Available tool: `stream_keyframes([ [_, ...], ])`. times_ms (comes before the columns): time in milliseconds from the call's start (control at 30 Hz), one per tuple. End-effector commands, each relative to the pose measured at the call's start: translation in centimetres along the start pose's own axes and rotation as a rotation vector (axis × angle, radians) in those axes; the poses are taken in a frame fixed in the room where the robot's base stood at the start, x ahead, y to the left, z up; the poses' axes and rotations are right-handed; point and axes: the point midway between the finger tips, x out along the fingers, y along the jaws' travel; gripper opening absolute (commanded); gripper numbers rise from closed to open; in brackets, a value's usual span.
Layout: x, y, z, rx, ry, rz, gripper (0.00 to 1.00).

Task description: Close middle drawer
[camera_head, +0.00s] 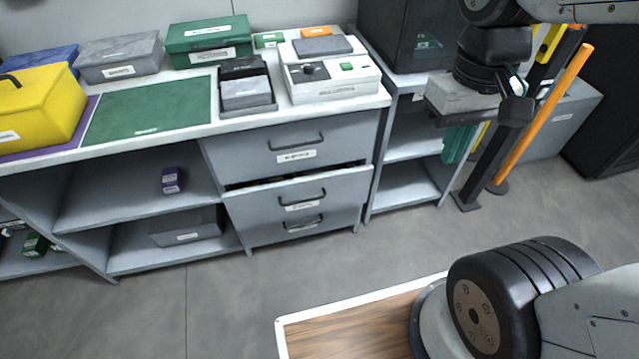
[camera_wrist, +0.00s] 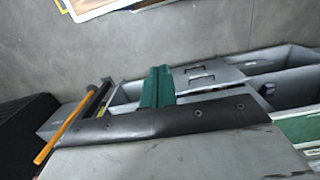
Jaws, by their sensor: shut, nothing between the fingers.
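The grey drawer unit has three stacked drawers under the worktop in the head view. The middle drawer (camera_head: 270,197) stands out a little, with a dark gap above its front edge and bits of its contents showing. The top drawer (camera_head: 240,149) and bottom drawer (camera_head: 268,232) look flush. My gripper (camera_head: 456,158) is at the upper right, right of the drawers and well apart from them. Its two teal fingers point down, together and empty. In the wrist view, my gripper (camera_wrist: 159,70) shows its teal fingers side by side, with drawer handles beyond them.
An open grey shelf (camera_head: 412,147) stands between the drawers and my gripper's side. An orange pole (camera_head: 545,118) stands behind my arm. The worktop holds a yellow toolbox (camera_head: 40,105), a green mat (camera_head: 150,108) and a white device (camera_head: 330,85). The floor (camera_head: 330,262) before the drawers is clear.

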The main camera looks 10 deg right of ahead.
Motion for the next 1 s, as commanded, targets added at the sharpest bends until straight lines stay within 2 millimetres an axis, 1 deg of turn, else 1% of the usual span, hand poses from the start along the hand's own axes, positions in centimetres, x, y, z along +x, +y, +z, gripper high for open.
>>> stream_keyframes([
  [33, 1.2, 0.5, -1.0, 0.005, -0.054, 0.007, 0.0],
  [100, 2.7, 1.3, -2.5, 0.004, -0.103, 0.021, 0.0],
  [167, 4.1, 2.0, -3.9, -0.007, -0.136, 0.034, 0.0],
  [267, 6.8, 3.3, -6.5, -0.042, -0.172, 0.056, 0.0],
  [367, 10.0, 4.6, -9.3, -0.099, -0.188, 0.076, 0.0],
  [467, 13.6, 6.0, -12.2, -0.179, -0.19, 0.093, 0.0],
  [500, 15.2, 6.4, -13.3, -0.216, -0.185, 0.097, 0.0],
  [567, 17.7, 7.2, -14.9, -0.278, -0.176, 0.103, 0.0],
  [600, 19.5, 7.6, -16.0, -0.323, -0.167, 0.106, 0.0],
  [667, 22.2, 8.2, -17.5, -0.395, -0.15, 0.107, 0.0],
  [700, 24.2, 8.5, -18.5, -0.447, -0.135, 0.107, 0.0],
  [767, 27.1, 8.9, -19.9, -0.529, -0.109, 0.104, 0.0],
  [800, 29.2, 9.1, -20.8, -0.587, -0.089, 0.101, 0.0],
  [867, 32.3, 9.1, -21.9, -0.677, -0.054, 0.093, 0.0],
  [900, 34.4, 9.1, -22.7, -0.739, -0.026, 0.087, 0.0],
  [967, 37.7, 8.9, -23.6, -0.834, 0.022, 0.076, 0.0],
  [1000, 39.8, 8.6, -24.1, -0.9, 0.058, 0.067, 0.0],
])
